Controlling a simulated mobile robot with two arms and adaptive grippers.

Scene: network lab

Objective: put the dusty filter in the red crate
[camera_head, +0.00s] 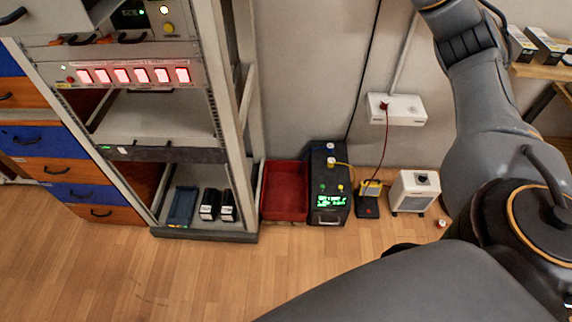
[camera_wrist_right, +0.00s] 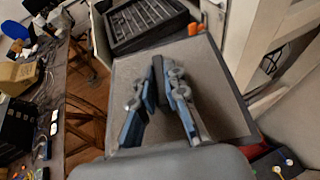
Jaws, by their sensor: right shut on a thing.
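The red crate (camera_head: 285,190) stands on the floor between the open rack and a black box with a green display. It looks empty. In the right wrist view, my right gripper (camera_wrist_right: 158,85) has its blue fingers closed on a dark tab at a flat grey-brown panel, which looks like the dusty filter (camera_wrist_right: 222,105). The panel fills the middle of that view. A small red patch beside its lower right edge may be the crate; I cannot tell. In the head view my right arm comes in from the right, and its gripper is out of sight. My left gripper is not in view.
The rack (camera_head: 235,130) stands left of the crate, with black units on its bottom shelf. The black box (camera_head: 328,185) is close at the crate's right, then a small white unit (camera_head: 414,191). The wooden floor in front is clear. A black compartmented tray (camera_wrist_right: 145,22) shows beyond the panel.

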